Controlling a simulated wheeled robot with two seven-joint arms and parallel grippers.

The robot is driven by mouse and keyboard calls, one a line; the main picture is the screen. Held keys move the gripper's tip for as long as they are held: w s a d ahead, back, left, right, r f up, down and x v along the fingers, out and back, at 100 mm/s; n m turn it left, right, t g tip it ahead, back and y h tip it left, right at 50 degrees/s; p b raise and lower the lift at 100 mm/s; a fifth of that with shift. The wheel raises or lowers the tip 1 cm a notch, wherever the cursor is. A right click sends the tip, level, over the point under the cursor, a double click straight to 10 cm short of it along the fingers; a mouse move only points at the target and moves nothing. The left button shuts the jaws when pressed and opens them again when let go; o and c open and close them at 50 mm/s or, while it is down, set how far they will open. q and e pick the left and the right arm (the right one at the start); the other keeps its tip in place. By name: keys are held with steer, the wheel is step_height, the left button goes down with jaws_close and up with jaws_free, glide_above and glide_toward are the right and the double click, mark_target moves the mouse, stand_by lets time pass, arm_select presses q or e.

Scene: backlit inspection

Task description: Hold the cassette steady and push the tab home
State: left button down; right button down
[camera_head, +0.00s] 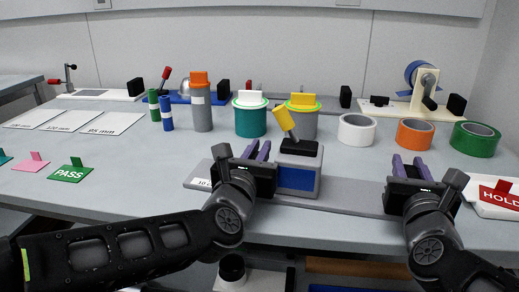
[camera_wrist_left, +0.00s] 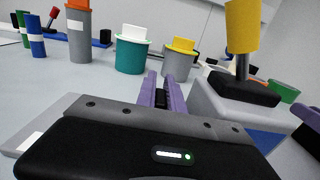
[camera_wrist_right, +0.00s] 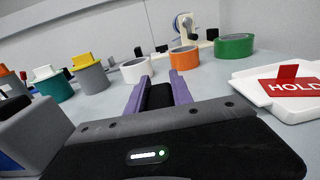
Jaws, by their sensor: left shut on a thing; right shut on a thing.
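I cannot pick out a cassette or a tab for certain. A grey box (camera_head: 298,178) with a blue front panel and black top stands between my grippers; a tilted yellow-handled lever (camera_head: 285,123) rises from it. My left gripper (camera_head: 258,150) is just left of the box, its purple fingers close around a narrow dark piece (camera_wrist_left: 162,97). My right gripper (camera_head: 411,166) is well right of the box, its purple fingers either side of a black piece (camera_wrist_right: 160,97). Both pieces are mostly hidden, and I cannot tell what they are. The box also shows in the left wrist view (camera_wrist_left: 215,105).
Behind stand a teal canister (camera_head: 250,120), a grey yellow-lidded canister (camera_head: 303,127) and an orange-capped grey cylinder (camera_head: 201,115). White (camera_head: 356,130), orange (camera_head: 416,133) and green (camera_head: 475,139) rolls stand back right. A HOLD tray (camera_head: 490,205) is at right. A PASS card (camera_head: 69,174) lies left.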

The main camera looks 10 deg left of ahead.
arm_select(q)
steer(key=shift+s+d, duration=0.15)
steer(key=shift+d, duration=0.85)
steer(key=c, duration=1.4)
jaws_free()
steer(key=shift+c, duration=0.2)
arm_select(e)
steer(key=shift+a, duration=0.1)
